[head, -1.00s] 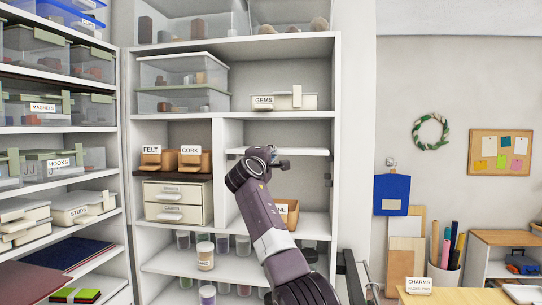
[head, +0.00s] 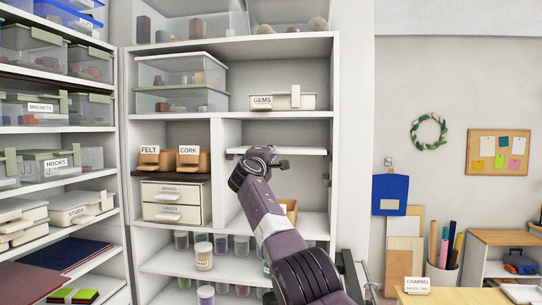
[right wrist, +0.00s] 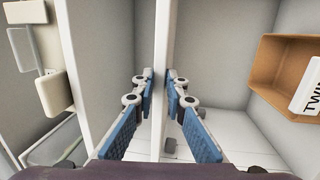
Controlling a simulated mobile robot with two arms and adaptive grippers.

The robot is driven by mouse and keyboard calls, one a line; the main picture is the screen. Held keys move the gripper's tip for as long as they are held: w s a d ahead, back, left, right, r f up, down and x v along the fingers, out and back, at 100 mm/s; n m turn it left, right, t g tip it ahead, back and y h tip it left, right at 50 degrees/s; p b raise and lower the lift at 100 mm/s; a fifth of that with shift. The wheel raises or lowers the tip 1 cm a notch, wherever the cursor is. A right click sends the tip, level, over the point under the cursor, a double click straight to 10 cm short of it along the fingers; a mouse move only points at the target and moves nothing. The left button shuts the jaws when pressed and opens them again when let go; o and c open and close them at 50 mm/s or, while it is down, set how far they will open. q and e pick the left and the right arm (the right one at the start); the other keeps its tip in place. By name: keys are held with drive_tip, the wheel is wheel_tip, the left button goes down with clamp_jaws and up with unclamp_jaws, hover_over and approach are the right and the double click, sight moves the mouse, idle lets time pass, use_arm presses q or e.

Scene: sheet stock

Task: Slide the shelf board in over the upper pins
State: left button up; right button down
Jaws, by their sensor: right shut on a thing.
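The white shelf board (head: 305,151) lies level inside the right bay of the white cabinet, below the shelf with the GEMS box. My right gripper (head: 276,161) is at its front edge. In the right wrist view the right gripper (right wrist: 162,100) has its blue pads on either side of the board (right wrist: 162,50), which shows edge-on, and is shut on it. The pins do not show in either view. My left gripper is not in view.
The TWINE bin (right wrist: 282,72) stands in the bay below the board, mostly behind my right arm in the head view. The GEMS box (head: 284,102) sits on the fixed shelf above. A divider (head: 217,165) bounds the bay on the left.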

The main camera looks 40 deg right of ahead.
drive_tip(key=shift+s+a+r, duration=0.1)
idle(0.3)
drive_tip(key=c, duration=2.2)
unclamp_jaws()
drive_tip(key=o, duration=0.3)
drive_tip(key=shift+s+a, duration=0.1)
drive_tip(key=shift+f, duration=0.3)
drive_tip(key=shift+r, duration=0.15)
